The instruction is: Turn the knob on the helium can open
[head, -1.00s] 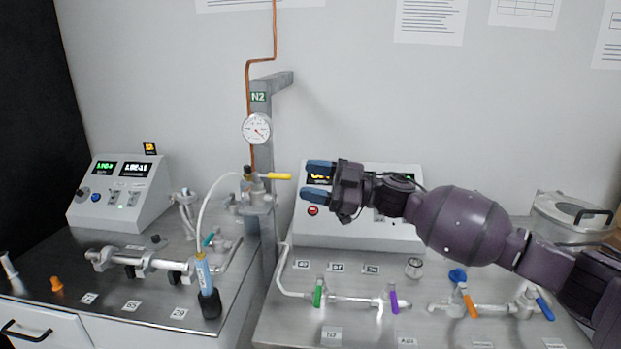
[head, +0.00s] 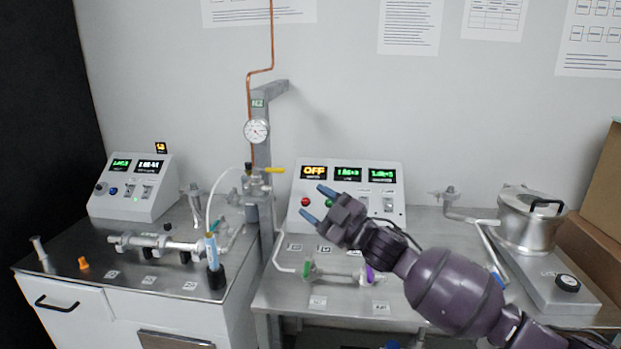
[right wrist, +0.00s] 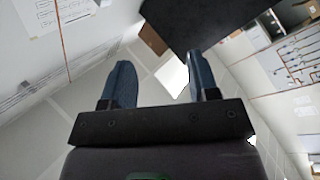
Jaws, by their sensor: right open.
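A slim light-blue can (head: 212,250) with a black lower end stands upright on the left bench. It may be the helium can; I cannot read a label or make out a knob on it. My right gripper (head: 312,200) is open and empty, in front of the control box at the centre, well to the right of the blue can. In the right wrist view its two blue fingers (right wrist: 160,75) stand apart with nothing between them. My left gripper is not in view.
A grey post with a gauge (head: 256,131) and yellow-handled valve (head: 273,170) stands between the two benches. The control box (head: 390,200) reads OFF. A metal pot (head: 530,222) stands at right.

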